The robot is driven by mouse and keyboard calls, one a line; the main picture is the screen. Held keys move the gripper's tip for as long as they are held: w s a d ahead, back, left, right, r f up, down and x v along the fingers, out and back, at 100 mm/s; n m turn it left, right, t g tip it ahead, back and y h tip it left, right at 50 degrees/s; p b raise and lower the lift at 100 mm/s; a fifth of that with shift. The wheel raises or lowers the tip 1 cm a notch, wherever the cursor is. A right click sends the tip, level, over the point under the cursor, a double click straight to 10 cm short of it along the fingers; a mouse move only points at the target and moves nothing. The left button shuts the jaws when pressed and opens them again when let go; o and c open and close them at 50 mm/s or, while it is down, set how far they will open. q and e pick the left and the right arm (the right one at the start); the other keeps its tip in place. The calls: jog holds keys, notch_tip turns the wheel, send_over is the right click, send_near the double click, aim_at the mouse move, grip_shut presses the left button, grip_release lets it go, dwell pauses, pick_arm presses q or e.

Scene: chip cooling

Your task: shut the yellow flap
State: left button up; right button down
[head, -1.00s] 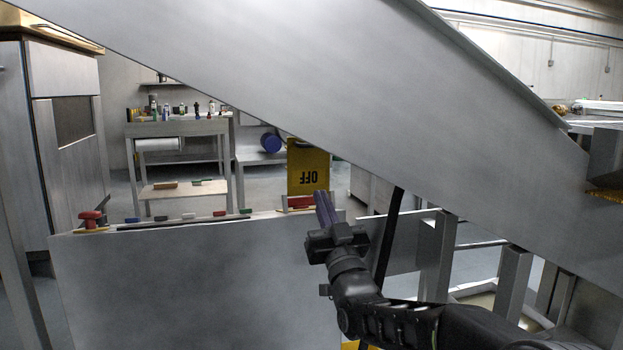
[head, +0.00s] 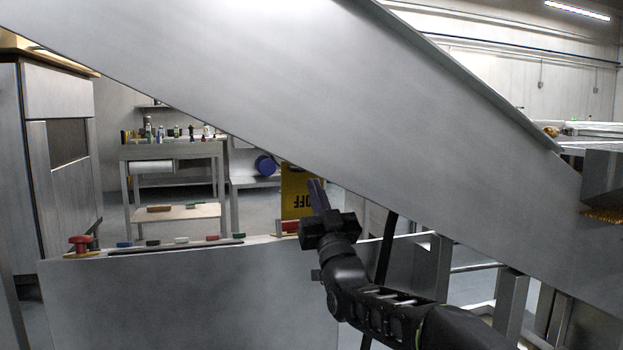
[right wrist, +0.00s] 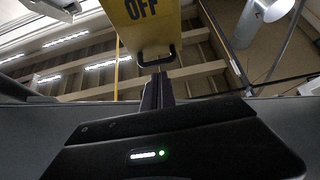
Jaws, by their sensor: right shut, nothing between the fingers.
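The yellow flap (head: 291,195) hangs behind the top edge of the grey panel, below the slanted metal beam. Its black "OFF" lettering is upside down in the head view, and my right gripper covers part of it. My right gripper (head: 317,184) is shut and empty, its fingers pointing up in front of the flap. In the right wrist view the flap (right wrist: 135,22) shows at the top, with a black handle (right wrist: 157,57) at its lower edge. The fingertips (right wrist: 159,78) are close to the handle; I cannot tell whether they touch. My left gripper is not in view.
A large slanted metal beam (head: 330,85) crosses above my right arm. The grey panel (head: 190,300) carries a red knob (head: 79,243) and several coloured buttons along its top. A workbench with bottles (head: 172,150) and a blue drum (head: 265,166) stand farther back.

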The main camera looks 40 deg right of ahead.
aim_at(302, 188)
jog(key=x, duration=0.3)
jog(key=shift+w+d+r, duration=0.1)
jog(key=shift+w+r, duration=0.05)
jog(key=shift+w, duration=0.05)
jog(key=p, duration=0.1)
jog(key=w+r+g+p, duration=0.1)
jog(key=p, duration=0.1)
jog(key=shift+w+d, duration=0.25)
jog(key=shift+w, duration=0.05)
